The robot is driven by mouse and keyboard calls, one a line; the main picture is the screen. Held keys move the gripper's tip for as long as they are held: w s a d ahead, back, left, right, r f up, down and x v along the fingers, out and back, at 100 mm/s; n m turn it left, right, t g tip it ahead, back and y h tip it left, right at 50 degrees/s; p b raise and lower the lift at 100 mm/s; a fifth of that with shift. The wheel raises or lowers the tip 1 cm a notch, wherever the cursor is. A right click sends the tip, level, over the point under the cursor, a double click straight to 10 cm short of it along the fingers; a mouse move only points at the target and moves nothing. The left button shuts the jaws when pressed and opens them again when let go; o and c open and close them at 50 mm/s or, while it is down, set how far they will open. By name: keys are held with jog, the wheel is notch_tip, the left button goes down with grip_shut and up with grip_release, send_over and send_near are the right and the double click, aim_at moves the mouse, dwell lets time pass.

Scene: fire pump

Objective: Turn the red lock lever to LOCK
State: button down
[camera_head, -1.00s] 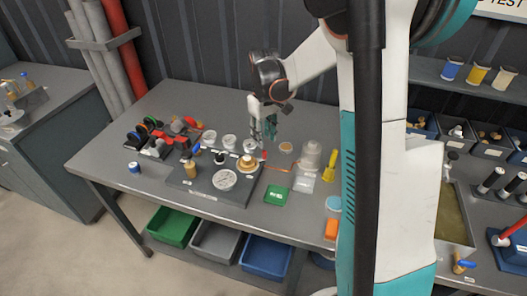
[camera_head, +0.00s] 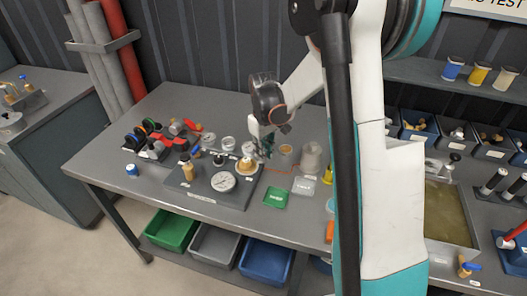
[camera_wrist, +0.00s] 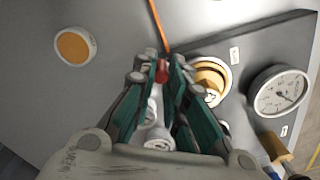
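The red lock lever (camera_wrist: 161,72) shows as a small red end in the wrist view, beside a brass fitting (camera_wrist: 209,78) on the dark panel (camera_head: 207,199). My gripper (camera_wrist: 160,75) is lowered over it, with the dark fingertips close on both sides of the red end. I cannot tell whether they touch or grip it. In the head view my gripper (camera_head: 265,153) is at the panel's right edge, by the brass fitting (camera_head: 246,166), and the lever is hidden. Any LOCK marking is too small to read.
A white gauge (camera_head: 223,182) and another brass fitting (camera_head: 187,172) sit on the panel to the left. Round white parts (camera_wrist: 158,139) show between my fingers.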

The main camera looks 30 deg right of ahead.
jog(key=shift+s+m, duration=0.25)
jog(key=shift+m, duration=0.35)
dwell(0.5)
jog(key=shift+s+a+m, duration=0.15)
jog(key=shift+s+m, duration=0.35)
jog(key=shift+m, duration=0.4)
jog(key=s+m, duration=0.1)
jog(key=s+a+m, duration=0.1)
jog(key=m, duration=0.1)
jog(key=shift+m, duration=0.3)
jog(key=shift+s+a+m, duration=0.2)
jog(key=shift+s+m, duration=0.05)
jog(key=shift+m, duration=0.35)
jog(key=shift+s+a+m, duration=0.15)
jog(key=shift+s+m, duration=0.05)
jog(key=shift+m, duration=0.4)
jog(key=shift+s+a+m+b, duration=0.25)
jog(key=shift+a+m, duration=0.1)
jog(key=shift+m, duration=0.4)
jog(key=shift+s+a+m+b, duration=0.1)
jog(key=shift+s+a+m, duration=0.2)
jog(key=shift+m, duration=0.45)
jog(key=shift+w, duration=0.1)
jog(key=c, duration=1.6)
grip_release()
